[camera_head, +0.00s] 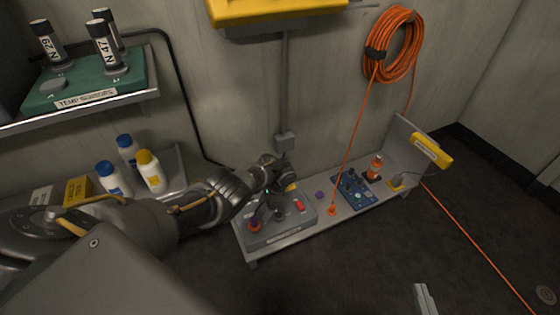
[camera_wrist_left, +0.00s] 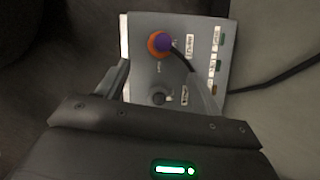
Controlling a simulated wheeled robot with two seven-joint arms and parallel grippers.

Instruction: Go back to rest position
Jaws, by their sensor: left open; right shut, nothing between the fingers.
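My left arm reaches in from the left over a grey control box (camera_head: 285,230) on the low bench. My left gripper (camera_head: 265,208) is open above the box, pointing down, with nothing seen between its fingers. In the left wrist view my left gripper (camera_wrist_left: 165,88) has its fingers apart over the panel. An orange socket with a purple plug (camera_wrist_left: 160,44) and a dark knob (camera_wrist_left: 158,98) show beyond the fingers. My right gripper (camera_head: 425,299) shows only as a pale tip at the bottom edge of the head view. It is shut and empty, touching nothing visible.
An orange cable coil (camera_head: 392,44) hangs on the wall. White bottles (camera_head: 113,178) stand at the left, below a green rack (camera_head: 85,88). The floor at right is mostly free.

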